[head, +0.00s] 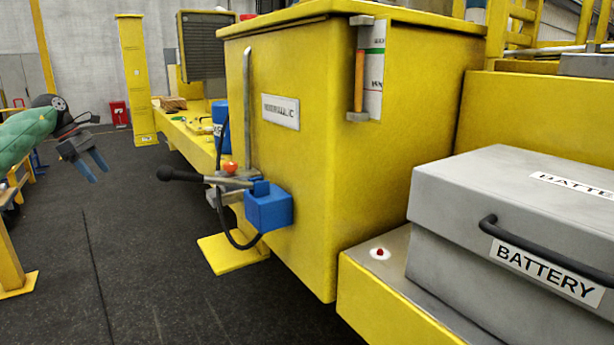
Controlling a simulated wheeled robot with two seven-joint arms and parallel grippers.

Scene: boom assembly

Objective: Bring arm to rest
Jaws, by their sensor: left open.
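My left arm comes in from the left edge with a green sleeve. Its gripper (96,172) has dark blue fingers with light blue tips and is open and empty. It hangs over the dark floor, tilted down to the right, apart from the yellow machine. My right gripper is not in view. A lever with a black grip (180,175) sticks out to the left from a blue valve block (268,207) on the yellow hydraulic tank (375,130). The left gripper is to the left of this lever, with a gap between them.
A grey battery box (510,230) with a black handle stands at the right on a yellow ledge. A yellow post (134,80) stands at the back. A yellow frame (12,265) stands at the lower left. The floor (130,260) between frame and tank is clear.

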